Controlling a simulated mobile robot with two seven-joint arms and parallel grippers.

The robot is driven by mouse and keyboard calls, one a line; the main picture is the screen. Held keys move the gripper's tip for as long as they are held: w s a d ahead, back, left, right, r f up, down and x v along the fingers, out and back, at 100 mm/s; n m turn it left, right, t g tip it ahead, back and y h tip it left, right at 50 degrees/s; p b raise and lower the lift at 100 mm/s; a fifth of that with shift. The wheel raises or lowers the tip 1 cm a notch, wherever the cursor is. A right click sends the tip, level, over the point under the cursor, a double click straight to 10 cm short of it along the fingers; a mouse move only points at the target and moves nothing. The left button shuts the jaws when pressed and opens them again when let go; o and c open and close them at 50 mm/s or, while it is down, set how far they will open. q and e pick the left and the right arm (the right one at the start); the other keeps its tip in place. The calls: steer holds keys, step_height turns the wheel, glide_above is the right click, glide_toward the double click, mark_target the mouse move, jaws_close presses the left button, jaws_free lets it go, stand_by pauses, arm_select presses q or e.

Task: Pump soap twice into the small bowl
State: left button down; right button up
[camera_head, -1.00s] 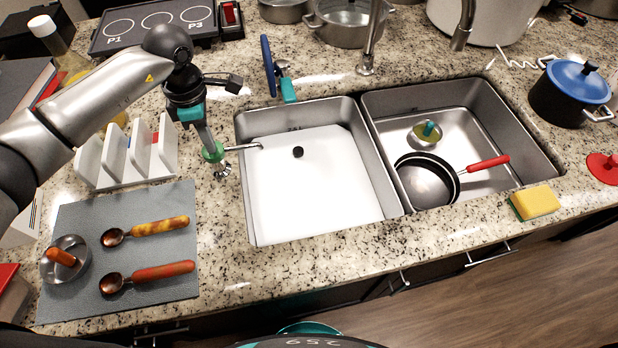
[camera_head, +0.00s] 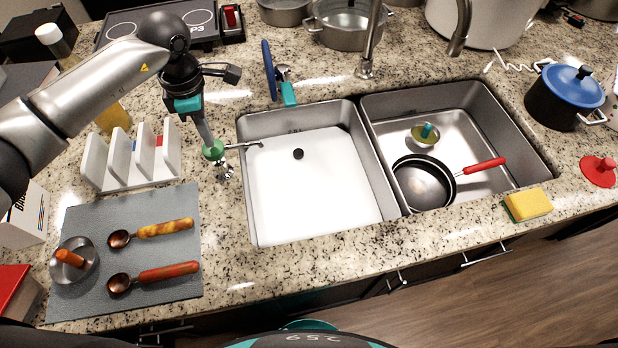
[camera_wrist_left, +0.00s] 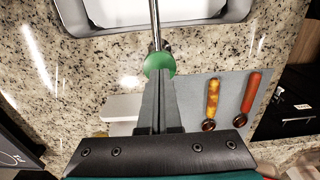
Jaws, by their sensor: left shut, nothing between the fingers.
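The soap pump stands on the counter at the left of the left sink basin, with a green round top (camera_head: 214,150) and a thin spout (camera_head: 244,145) reaching over the basin edge. Its green top also shows in the left wrist view (camera_wrist_left: 159,63). My left gripper (camera_head: 208,141) is shut and empty, fingertips pointing down at the green top; I cannot tell whether they touch it. A small metal bowl (camera_head: 427,144) with a teal piece in it sits in the right basin. A small round metal dish (camera_head: 86,272) with an orange handle is on the grey mat. My right gripper is not in view.
Two spoons (camera_head: 152,230) lie on the grey mat (camera_head: 115,205). A white rack (camera_head: 95,160) stands left of the pump. A pan (camera_head: 420,185) lies in the right basin. The left basin (camera_head: 315,200) is clear apart from its black drain plug.

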mark_target(213, 148)
arm_select(q)
steer(key=shift+f, duration=0.15)
stand_by(0.4)
steer(key=shift+f+b, duration=1.75)
steer(key=shift+f, duration=0.1)
steer(key=shift+r, duration=0.2)
steer(key=shift+r+p, duration=1.3)
steer(key=shift+r, duration=0.55)
step_height(213, 148, up, 6)
steer(key=p, duration=0.3)
steer(key=shift+p, duration=0.35)
